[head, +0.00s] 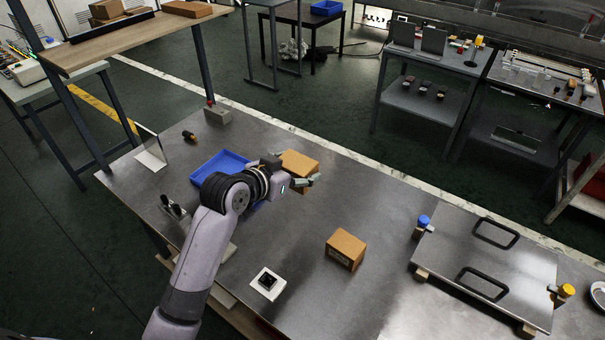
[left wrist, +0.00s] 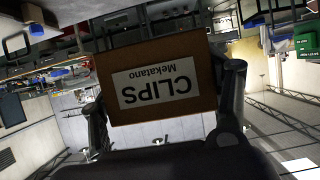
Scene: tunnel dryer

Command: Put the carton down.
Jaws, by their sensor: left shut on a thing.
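A brown carton (head: 299,163) is held by my left gripper (head: 305,181) over the far middle part of the metal table (head: 310,240). In the left wrist view the carton (left wrist: 155,55) sits between the two fingers (left wrist: 165,120), and its white label reads "CLIPS Mekatano" upside down. The gripper is shut on it. I cannot tell for sure whether the carton's underside touches the table. A second brown carton (head: 345,249) stands on the table nearer to me, to the right of the arm. My right gripper is not in view.
A blue tray (head: 212,166) lies left of the gripper, partly behind my arm. A small white square with a black centre (head: 267,283) lies near the front. A metal plate with two black handles (head: 485,265) is at right. Bare table lies between the held carton and the plate.

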